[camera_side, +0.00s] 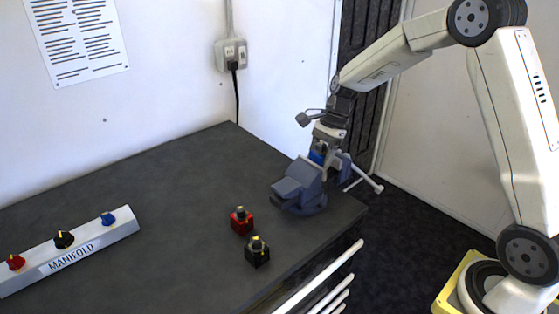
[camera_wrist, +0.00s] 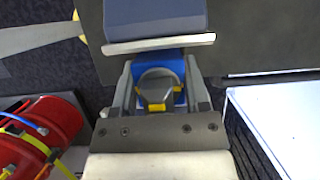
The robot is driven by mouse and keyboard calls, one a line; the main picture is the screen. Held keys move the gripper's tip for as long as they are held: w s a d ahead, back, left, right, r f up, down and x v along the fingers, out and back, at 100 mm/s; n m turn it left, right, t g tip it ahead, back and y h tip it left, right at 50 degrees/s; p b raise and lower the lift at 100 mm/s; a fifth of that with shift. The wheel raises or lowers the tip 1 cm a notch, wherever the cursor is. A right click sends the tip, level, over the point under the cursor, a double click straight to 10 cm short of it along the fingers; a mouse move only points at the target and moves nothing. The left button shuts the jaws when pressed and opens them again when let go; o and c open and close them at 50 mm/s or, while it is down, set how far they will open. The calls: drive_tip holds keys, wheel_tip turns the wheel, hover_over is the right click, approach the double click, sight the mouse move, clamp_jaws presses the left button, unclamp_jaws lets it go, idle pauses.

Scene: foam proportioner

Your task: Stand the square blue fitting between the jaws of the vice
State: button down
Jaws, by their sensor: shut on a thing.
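The square blue fitting (camera_wrist: 172,70) is between my two fingers in the wrist view, with a dark grey knob with yellow marks facing the camera. My gripper (camera_wrist: 160,68) is shut on it. The vice (camera_side: 300,184) is blue-grey and stands at the table's right corner in the side view. In the wrist view, a vice block (camera_wrist: 155,18) with a pale jaw edge lies directly beyond the fitting. In the side view, my gripper (camera_side: 320,150) points down at the jaws, and a little of the blue fitting (camera_side: 317,157) shows there. Its lower part is hidden, so I cannot tell how deep it sits.
A red fitting (camera_side: 242,221) and a black fitting (camera_side: 257,252) stand on the table in front of the vice. A white manifold (camera_side: 90,245) with several knobs lies at the left. The middle of the dark table (camera_side: 180,190) is clear. White rails (camera_side: 320,275) run beside its edge.

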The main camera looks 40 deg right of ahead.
unclamp_jaws()
drive_tip(key=shift+r, duration=0.15)
drive_tip(key=shift+r, duration=3.9)
drive_tip(key=shift+s+f, duration=0.1)
drive_tip(key=shift+s+a+f+n, duration=0.3)
drive_tip(key=shift+s+f+n, duration=0.1)
drive_tip(key=shift+n, duration=0.1)
drive_tip(key=s+a+f+n+t+h, duration=0.1)
drive_tip(key=s+f+n, duration=0.3)
drive_tip(key=s+n, duration=0.4)
drive_tip(key=s+a+f+n+t+h, duration=0.1)
drive_tip(key=s+a+f+n+h, duration=0.2)
drive_tip(key=s+n, duration=0.5)
drive_tip(key=shift+s+a+f+n+t, duration=0.25)
drive_tip(key=shift+a+f+n, duration=0.2)
drive_tip(key=shift+f, duration=0.45)
